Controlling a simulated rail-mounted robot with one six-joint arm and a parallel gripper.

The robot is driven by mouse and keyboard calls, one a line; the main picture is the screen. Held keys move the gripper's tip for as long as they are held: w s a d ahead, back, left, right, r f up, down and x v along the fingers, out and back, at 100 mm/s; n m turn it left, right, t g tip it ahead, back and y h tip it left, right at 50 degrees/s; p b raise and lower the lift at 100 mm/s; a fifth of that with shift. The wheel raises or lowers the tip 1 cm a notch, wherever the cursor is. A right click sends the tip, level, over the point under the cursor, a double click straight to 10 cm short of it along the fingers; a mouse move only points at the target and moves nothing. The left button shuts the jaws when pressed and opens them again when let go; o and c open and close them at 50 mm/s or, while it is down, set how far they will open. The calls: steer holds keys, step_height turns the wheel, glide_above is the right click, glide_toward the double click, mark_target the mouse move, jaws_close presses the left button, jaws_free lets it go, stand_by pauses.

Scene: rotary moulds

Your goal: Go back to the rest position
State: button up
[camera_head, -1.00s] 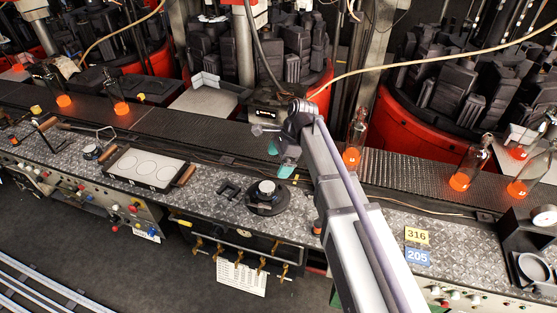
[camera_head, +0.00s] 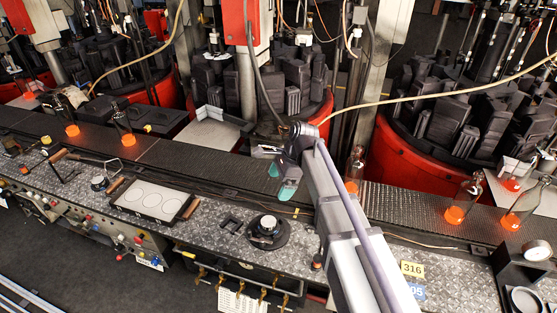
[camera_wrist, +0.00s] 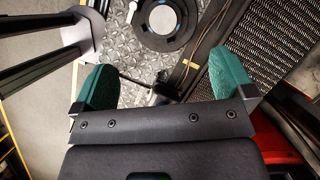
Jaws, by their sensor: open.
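My gripper (camera_head: 281,181) has two teal finger pads. It hangs in the air above the bench front edge of the conveyor, beside the black round fixture. In the wrist view my gripper (camera_wrist: 164,85) shows its two teal pads wide apart with nothing held between them.
The conveyor (camera_head: 210,167) carries bottles with glowing orange bases, such as one bottle (camera_head: 461,203) at right. Red rotary moulds (camera_head: 400,155) stand behind it. A white tray (camera_head: 150,199) with wooden handles lies on the bench (camera_head: 215,215). A yellow 316 tag (camera_head: 412,269) is at right.

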steer(key=s+d+f+n+h+b, duration=0.2)
steer(key=s+d+f+n+b, duration=0.2)
steer(key=s+d+n, duration=0.3)
steer(key=s+d+f+n+t+h+b, duration=0.1)
steer(key=s+d+f+n, duration=0.4)
steer(key=s, duration=0.6)
steer(key=d+n+h+b, duration=0.1)
steer(key=d+n+b, duration=0.1)
steer(key=n, duration=0.1)
steer(key=shift+b, duration=0.4)
steer(key=shift+d, duration=0.1)
